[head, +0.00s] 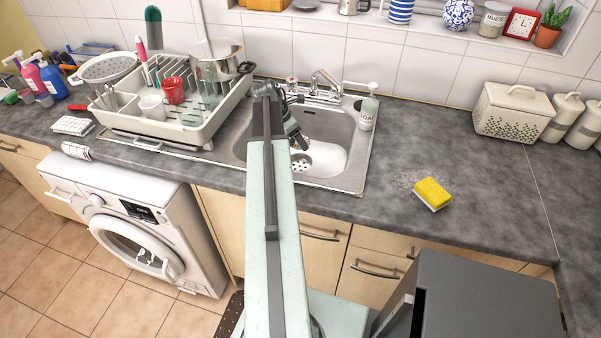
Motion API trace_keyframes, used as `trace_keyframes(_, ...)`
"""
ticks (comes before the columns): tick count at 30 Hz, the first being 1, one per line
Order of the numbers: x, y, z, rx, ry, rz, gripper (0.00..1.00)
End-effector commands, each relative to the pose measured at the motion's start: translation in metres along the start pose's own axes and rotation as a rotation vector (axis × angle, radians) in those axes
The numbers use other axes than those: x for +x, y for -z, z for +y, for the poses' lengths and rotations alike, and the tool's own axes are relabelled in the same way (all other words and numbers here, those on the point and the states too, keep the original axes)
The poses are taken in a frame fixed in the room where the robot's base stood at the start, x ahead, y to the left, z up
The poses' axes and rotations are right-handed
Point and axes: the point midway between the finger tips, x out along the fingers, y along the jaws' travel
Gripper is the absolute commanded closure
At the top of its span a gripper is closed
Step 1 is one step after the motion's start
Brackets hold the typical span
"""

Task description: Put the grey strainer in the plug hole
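The steel sink (364,150) is set in the grey worktop, with white suds (328,158) in its bowl. A small pale round piece with dark holes (301,162) shows low in the bowl, just right of my arm. It looks like the strainer, but I cannot tell whether it lies in the plug hole or beside it. No separate plug hole is visible; my arm covers the left part of the bowl. My gripper (299,141) points down into the bowl, just above the holed piece. Its fingers are too small to tell open from shut, or whether they touch it.
The tap (325,84) stands behind the bowl and a soap bottle (369,108) at its right rim. A full dish rack (205,130) stands left of the sink. A yellow sponge (433,193) lies on the right worktop, which is otherwise mostly clear.

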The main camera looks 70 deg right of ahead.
Motion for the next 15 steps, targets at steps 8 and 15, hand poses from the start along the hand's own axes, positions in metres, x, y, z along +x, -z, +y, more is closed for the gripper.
trace_keyframes(8, 0.042, 0.019, -0.001, 0.001, 0.001, 0.0, 0.69)
trace_keyframes(15, 0.057, 0.026, -0.001, 0.002, 0.001, 0.0, 0.69)
